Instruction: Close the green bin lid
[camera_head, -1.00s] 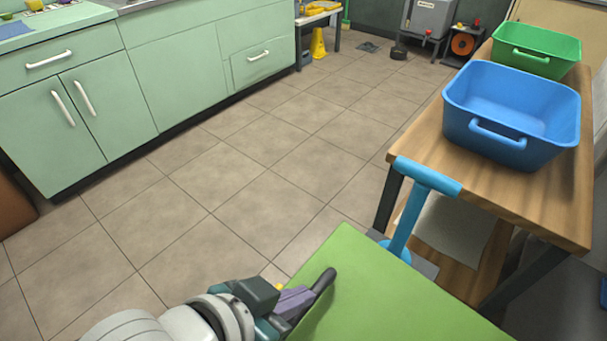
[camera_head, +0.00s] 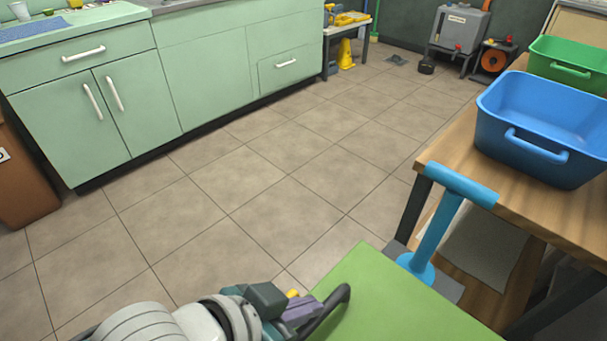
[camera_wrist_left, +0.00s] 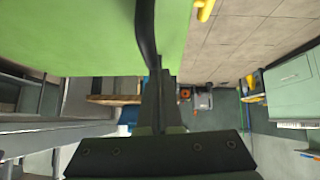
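The green bin lid (camera_head: 385,305) is a flat bright green panel at the bottom of the head view, and it fills the upper left of the left wrist view (camera_wrist_left: 75,35). A curved black handle (camera_head: 338,305) stands at its left edge. My left gripper (camera_head: 310,312) is at this handle. In the left wrist view my left gripper's fingers (camera_wrist_left: 158,95) lie close together, and the black handle (camera_wrist_left: 147,35) runs into them. They look shut on it. The bin's body is out of sight. My right gripper is not in view.
A wooden table (camera_head: 550,215) at the right holds a blue tub (camera_head: 550,125) and a green tub (camera_head: 570,65). A blue T-shaped handle (camera_head: 440,225) stands between lid and table. A brown bin (camera_head: 25,185) is at the far left beside green cabinets (camera_head: 130,110). The tiled floor (camera_head: 270,180) is clear.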

